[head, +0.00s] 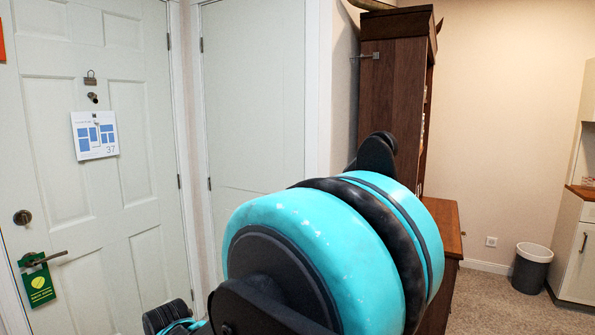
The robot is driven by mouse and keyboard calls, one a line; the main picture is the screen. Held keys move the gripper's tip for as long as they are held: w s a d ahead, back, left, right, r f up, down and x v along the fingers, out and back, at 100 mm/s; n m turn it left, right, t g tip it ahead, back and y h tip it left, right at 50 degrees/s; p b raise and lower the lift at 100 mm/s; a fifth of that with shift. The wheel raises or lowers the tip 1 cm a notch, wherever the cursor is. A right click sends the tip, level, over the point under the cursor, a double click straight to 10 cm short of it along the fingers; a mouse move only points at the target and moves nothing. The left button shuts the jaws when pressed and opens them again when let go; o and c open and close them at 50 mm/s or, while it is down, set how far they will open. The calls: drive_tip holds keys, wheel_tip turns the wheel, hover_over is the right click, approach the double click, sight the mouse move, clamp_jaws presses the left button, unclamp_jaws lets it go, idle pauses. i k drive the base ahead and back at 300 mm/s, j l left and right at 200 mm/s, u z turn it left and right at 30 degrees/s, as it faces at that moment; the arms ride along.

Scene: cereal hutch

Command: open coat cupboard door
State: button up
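Two pale doors show at the left in the head view, both looking shut. The plainer, narrower door (255,95) has hinges on its left edge and is likely the coat cupboard door, though no label shows. My teal and black arm hides its lower right part, and no handle shows on it. The panelled door (135,110) further left has a lever handle (45,259), a round lock (22,217) and hinges on its right edge. My gripper's fingers are not in view; only arm links show.
A green tag (39,285) hangs from the lever, and a paper sheet (95,135) is on the panelled door. A tall brown hutch (392,100) stands right of the doors. A grey bin (531,268) and white cabinet (578,250) stand at right, with open carpet (500,300) before them.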

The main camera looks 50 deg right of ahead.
sight(254, 54)
drive_tip(key=z, duration=1.2)
drive_tip(key=i+l+u, duration=0.2)
drive_tip(key=u, duration=0.3)
drive_tip(key=i+l+u, duration=0.1)
drive_tip(key=l+u, duration=0.35)
drive_tip(key=j, duration=0.1)
